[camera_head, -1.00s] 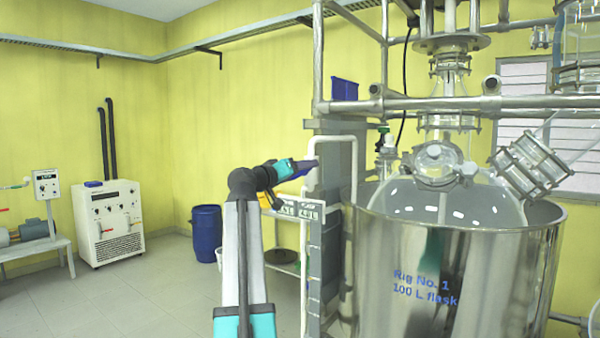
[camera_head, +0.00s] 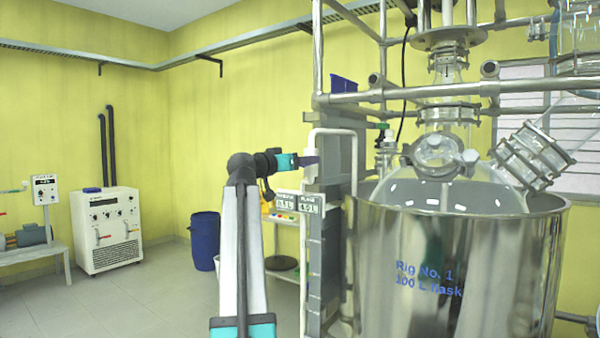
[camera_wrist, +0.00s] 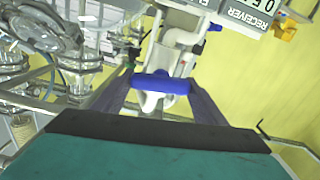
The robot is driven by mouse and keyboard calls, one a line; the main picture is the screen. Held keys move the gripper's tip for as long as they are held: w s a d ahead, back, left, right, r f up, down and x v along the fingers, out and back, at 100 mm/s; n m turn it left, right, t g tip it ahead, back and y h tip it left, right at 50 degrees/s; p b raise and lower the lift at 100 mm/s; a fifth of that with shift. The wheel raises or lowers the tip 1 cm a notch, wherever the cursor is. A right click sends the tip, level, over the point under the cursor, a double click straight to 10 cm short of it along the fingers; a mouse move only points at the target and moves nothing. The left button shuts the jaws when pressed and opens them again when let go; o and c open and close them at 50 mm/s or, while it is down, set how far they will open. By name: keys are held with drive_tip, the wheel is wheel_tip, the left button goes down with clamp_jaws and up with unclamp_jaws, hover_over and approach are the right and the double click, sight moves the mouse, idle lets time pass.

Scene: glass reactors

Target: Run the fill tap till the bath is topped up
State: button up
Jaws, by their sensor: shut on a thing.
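My gripper (camera_wrist: 160,92) is shut on a blue bar-shaped tap handle (camera_wrist: 162,83) in the wrist view, with one dark finger at each end of it. The handle lies crosswise on a white tap body and pipe. In the head view my gripper (camera_head: 312,161) is at the white pipe (camera_head: 310,205) by the frame post, and the handle is hidden there. The bath is the large open steel vessel (camera_head: 490,270) marked "Rig No. 1 100 L flask", right of my gripper. A glass flask (camera_head: 455,192) sits inside it. The water level is not visible.
Two small readouts (camera_head: 300,203) hang below my gripper, one labelled receiver in the wrist view. Steel rig tubing (camera_head: 318,60) stands close by. A blue drum (camera_head: 205,240) and white chiller (camera_head: 108,230) stand left, with open floor before them.

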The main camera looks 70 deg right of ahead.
drive_tip(key=shift+m+b, duration=0.6)
drive_tip(key=shift+b, duration=0.1)
drive_tip(key=shift+m, duration=0.3)
drive_tip(key=o, duration=1.1)
drive_tip(key=shift+s, duration=0.1)
drive_tip(key=shift+c, duration=0.2)
drive_tip(key=shift+a, duration=0.2)
drive_tip(key=b+v, duration=0.1)
drive_tip(key=v, duration=1.2)
drive_tip(key=shift+a, duration=0.2)
